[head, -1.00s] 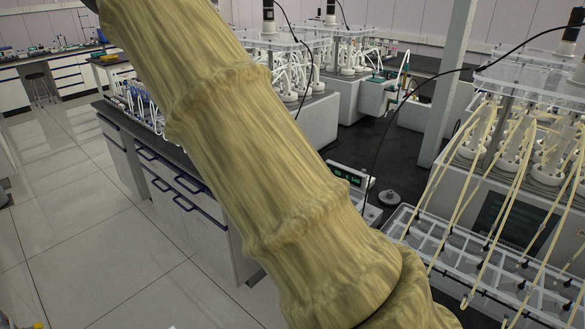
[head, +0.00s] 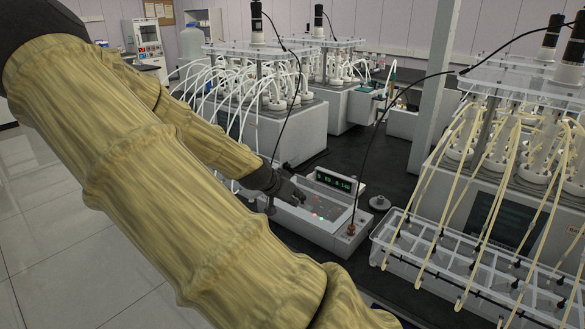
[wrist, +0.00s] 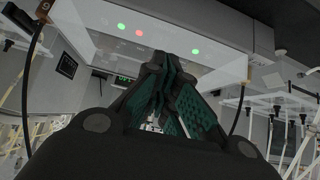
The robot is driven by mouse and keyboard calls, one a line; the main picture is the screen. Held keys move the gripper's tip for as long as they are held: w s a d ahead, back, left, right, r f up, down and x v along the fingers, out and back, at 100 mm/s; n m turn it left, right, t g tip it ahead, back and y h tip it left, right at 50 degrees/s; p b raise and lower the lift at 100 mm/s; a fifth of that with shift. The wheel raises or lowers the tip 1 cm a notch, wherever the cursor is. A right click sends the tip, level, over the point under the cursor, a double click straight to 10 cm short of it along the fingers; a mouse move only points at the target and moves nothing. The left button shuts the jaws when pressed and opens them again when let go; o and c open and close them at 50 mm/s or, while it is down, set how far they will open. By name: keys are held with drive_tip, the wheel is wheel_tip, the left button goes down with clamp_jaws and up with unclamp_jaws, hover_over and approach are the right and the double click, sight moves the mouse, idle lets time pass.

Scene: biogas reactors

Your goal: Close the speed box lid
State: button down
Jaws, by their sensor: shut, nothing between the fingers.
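The speed box (head: 345,240) is a low white box on the black bench in the head view. Red and green lights show on its top, and a green digital display (head: 335,181) stands at its back edge. The clear lid (head: 328,211) seems to lie flat over the lit top, though its edges are hard to make out. My gripper (head: 299,196) is dark, shut and empty, at the left part of the box top. In the wrist view my gripper (wrist: 165,62) points at the pale see-through panel with its lights. I cannot tell whether the fingertips touch it.
A clear tube rack (head: 400,258) stands just right of the box, with yellow tubes running up to a reactor. A small round knob-like object (head: 380,202) sits between them. White-tubed reactors (head: 275,125) stand behind. A black cable hangs close to the box.

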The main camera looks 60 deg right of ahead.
drive_tip(key=shift+r, duration=0.1)
drive_tip(key=w+a, duration=0.1)
drive_tip(key=a, duration=0.8)
drive_tip(key=shift+a, duration=0.2)
idle(0.6)
